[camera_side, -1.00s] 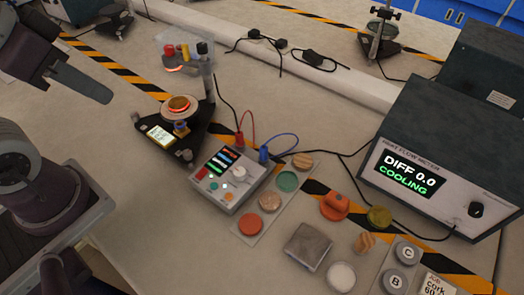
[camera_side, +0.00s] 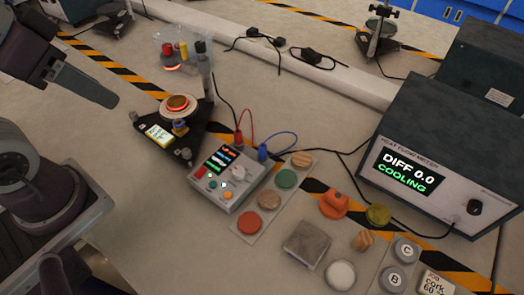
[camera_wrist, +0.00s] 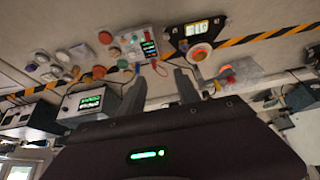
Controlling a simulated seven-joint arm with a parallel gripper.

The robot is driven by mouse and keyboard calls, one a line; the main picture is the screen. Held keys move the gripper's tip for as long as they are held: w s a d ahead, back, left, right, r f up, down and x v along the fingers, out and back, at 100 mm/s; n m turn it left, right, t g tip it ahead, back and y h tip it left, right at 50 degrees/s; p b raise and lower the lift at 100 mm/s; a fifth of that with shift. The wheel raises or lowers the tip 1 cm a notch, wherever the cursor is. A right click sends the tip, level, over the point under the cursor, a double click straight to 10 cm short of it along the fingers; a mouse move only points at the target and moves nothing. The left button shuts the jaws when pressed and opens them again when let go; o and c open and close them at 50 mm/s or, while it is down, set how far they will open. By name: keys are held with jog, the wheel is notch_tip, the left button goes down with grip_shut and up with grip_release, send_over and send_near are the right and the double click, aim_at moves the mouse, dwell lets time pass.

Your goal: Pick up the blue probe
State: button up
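The blue probe (camera_side: 263,153) stands at the back right corner of the grey control box (camera_side: 225,180) in the side view, with a blue cable looping right from it. A small blue spot in the wrist view (camera_wrist: 137,68) appears to be the same probe. A red probe (camera_side: 238,138) with a red cable stands just left of it. My gripper (camera_wrist: 202,84) shows two separated fingers with nothing between them in the wrist view. In the side view one dark finger (camera_side: 85,85) shows at upper left, well apart from the blue probe.
Several coloured discs, a metal block (camera_side: 307,243) and the heat flow meter (camera_side: 440,150) lie to the right. Bare table lies at left.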

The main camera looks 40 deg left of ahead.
jog(key=n+g, duration=0.6)
jog(key=n, duration=1.2)
send_over(263, 145)
jog(key=f, duration=2.1)
jog(key=shift+s, duration=0.2)
notch_tip(263, 145, down, 7)
jog(key=shift+w+r, duration=0.1)
grip_shut()
